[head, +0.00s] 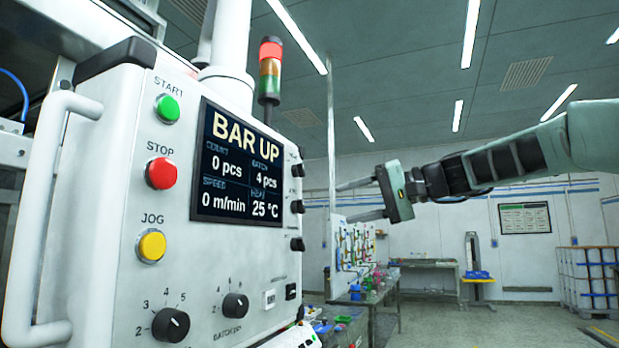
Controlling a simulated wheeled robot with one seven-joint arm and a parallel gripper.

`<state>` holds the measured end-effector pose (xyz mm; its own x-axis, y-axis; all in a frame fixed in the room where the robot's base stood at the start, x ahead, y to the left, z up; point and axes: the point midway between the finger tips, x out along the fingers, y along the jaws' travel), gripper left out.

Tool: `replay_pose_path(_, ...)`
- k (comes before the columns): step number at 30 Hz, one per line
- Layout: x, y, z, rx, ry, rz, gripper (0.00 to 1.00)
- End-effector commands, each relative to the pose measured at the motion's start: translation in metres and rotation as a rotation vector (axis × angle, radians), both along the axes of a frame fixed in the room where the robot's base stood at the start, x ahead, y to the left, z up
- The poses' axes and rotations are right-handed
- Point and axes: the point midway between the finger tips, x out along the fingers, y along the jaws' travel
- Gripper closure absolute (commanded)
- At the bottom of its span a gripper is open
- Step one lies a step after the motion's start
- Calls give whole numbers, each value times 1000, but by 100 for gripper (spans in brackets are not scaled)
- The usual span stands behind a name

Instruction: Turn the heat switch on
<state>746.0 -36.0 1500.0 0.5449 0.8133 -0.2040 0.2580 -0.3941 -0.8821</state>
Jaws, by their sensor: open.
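A white control panel (95,215) fills the left of the head view. A white rocker switch (270,298) and a black switch (291,291) sit low on its front, right of the knobs. Their labels are too small to read, so I cannot tell which is the heat switch or its state. The display (237,167) reads BAR UP, 0 pcs, 4 pcs, 0 m/min and 25 °C. My gripper (343,203) is open and empty, in the air right of the panel, its fingers pointing left. It touches nothing that I can see.
The panel carries a green START button (168,108), a red STOP button (160,173), a yellow JOG button (152,246) and black knobs (171,325). Side knobs (297,207) line its right edge. A signal lamp (270,68) glows red on top. A cluttered bench (375,289) stands behind.

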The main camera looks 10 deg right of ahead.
Motion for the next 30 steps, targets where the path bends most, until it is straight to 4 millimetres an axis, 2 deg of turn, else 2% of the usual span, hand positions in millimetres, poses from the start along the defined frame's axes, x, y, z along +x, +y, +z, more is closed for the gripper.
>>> replay_pose_path(1,2,-25,29,41,-54,-25,48)
replay_pose_path(3,0,-46,57,82,-113,-39,48)
replay_pose_path(6,-3,-64,80,114,-165,-51,48)
replay_pose_path(9,-3,-67,89,126,-182,-52,48)
replay_pose_path(14,7,-51,91,127,-181,-49,48)
replay_pose_path(30,75,37,92,127,-178,-49,48)
